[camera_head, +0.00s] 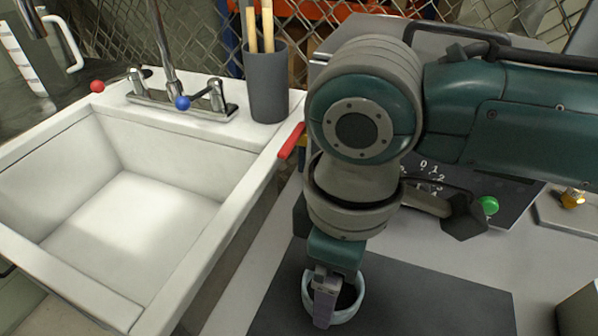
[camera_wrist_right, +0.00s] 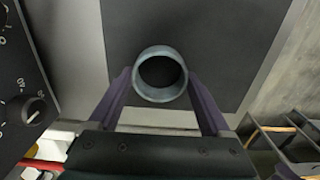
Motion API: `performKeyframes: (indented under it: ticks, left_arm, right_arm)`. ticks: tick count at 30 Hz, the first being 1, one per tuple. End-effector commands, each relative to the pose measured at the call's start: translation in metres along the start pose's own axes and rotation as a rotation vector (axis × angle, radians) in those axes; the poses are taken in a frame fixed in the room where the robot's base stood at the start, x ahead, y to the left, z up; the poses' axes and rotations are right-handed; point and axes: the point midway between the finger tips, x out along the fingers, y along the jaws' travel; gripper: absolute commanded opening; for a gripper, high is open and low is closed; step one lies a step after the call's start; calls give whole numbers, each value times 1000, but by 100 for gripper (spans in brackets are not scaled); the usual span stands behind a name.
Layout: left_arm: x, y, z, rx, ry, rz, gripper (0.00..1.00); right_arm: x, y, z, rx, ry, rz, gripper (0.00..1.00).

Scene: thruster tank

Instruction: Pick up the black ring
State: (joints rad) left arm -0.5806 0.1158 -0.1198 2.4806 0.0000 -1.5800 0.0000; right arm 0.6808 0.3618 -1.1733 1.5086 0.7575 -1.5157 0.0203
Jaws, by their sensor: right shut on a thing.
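A short round ring (camera_head: 353,307) looks grey-blue rather than black, with a dark inside, and is at the dark mat (camera_head: 430,300). It also shows in the right wrist view (camera_wrist_right: 160,97) as an open hoop with the dark mat visible through it. My right gripper (camera_head: 326,300) points down at the ring. In the right wrist view its two purple fingers (camera_wrist_right: 160,80) sit one on each side of the ring and are shut on it. I cannot tell whether the ring is resting on the mat or just above it. My left gripper is not in view.
A white sink (camera_head: 130,215) with a tap stands at the left. A dark cup (camera_head: 267,85) with wooden sticks is behind it. A dark control panel with a green button (camera_head: 488,205) lies to the right. My right arm covers much of the middle.

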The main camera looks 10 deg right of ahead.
Motion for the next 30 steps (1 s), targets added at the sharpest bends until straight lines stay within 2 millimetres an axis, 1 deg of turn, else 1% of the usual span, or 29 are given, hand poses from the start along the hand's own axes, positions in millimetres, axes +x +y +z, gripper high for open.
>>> performKeyframes:
  ticks: [1, 6, 14, 18, 20, 23, 30]
  left_arm:
    - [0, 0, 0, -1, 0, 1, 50]
    - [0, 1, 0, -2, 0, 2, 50]
    - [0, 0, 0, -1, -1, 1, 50]
    - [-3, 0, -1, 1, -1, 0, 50]
    - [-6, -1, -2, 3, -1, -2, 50]
    - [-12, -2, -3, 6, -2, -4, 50]
    - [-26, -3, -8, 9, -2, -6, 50]
  right_arm:
    - [0, 0, 0, 0, 0, 0, 47]
    - [0, 0, 0, 0, 0, 0, 28]
    - [-2, 0, 0, 0, 1, 0, 28]
    - [-12, 0, -1, 0, 3, 0, 28]
    - [-20, 1, -1, 1, 3, 1, 28]
    - [-42, 1, -1, -1, 5, 2, 28]
    - [-117, 1, -1, -2, 6, 3, 28]
